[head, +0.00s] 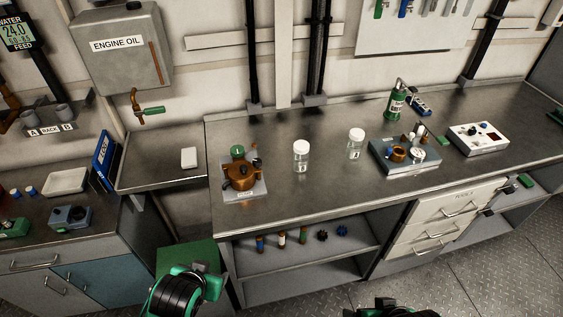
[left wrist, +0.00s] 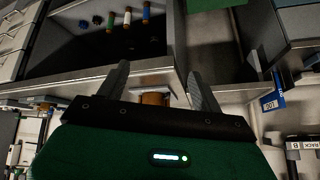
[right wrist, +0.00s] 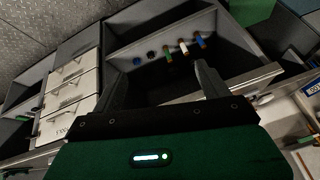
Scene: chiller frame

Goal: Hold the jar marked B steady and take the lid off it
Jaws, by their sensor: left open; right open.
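Two clear glass jars with white lids stand upright on the steel bench in the head view, a left jar (head: 301,157) and a right jar (head: 355,145). Each has its lid on. Their small labels are too small to read, so I cannot tell which is B. My left gripper (left wrist: 160,85) is open and empty in its wrist view; part of it shows low in the head view (head: 190,287), in front of the bench and well short of the jars. My right gripper (right wrist: 160,82) is open and empty in its wrist view. Neither gripper touches a jar.
A copper pot (head: 240,175) stands on a plate left of the jars. A grey tray (head: 405,160) with small parts lies to their right, a green bottle (head: 395,104) behind it. A white control box (head: 478,138) stands farther right. The bench in front of the jars is clear.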

